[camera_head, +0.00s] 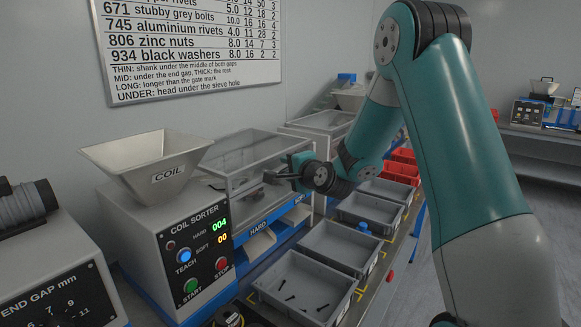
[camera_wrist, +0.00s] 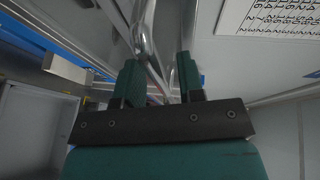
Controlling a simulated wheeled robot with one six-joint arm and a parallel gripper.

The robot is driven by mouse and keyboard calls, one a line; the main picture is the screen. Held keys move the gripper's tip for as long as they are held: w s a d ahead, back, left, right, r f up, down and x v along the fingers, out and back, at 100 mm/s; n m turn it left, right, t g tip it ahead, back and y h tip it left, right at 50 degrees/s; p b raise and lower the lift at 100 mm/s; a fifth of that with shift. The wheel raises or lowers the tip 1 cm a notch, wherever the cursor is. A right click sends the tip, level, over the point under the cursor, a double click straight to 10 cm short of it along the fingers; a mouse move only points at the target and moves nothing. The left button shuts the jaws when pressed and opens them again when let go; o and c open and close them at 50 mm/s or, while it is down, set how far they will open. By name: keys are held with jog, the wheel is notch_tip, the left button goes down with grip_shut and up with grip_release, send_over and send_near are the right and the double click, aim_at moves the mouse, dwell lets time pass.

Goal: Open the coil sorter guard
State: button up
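The coil sorter (camera_head: 185,240) stands at the left with a metal hopper marked COIL. Its clear guard (camera_head: 240,152) has a pale frame and appears closed over the bed beside the hopper. My gripper (camera_head: 272,178) is at the guard's front side, near its right end. In the wrist view my gripper (camera_wrist: 160,68) has its two green fingers apart. A curved metal bar (camera_wrist: 146,48), perhaps the guard's handle, runs between the fingers, closer to the left one. Whether it touches that finger is unclear. In the head view, my gripper hides the part of the guard behind it.
Grey bins (camera_head: 278,298) line the bench front; the nearest holds several small dark parts. Red bins (camera_head: 404,156) stand farther back. Another machine with a clear cover (camera_head: 322,122) is just beyond the guard. The END GAP gauge (camera_head: 50,285) is at the left.

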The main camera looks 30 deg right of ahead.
grip_shut()
jog(key=shift+r, duration=0.15)
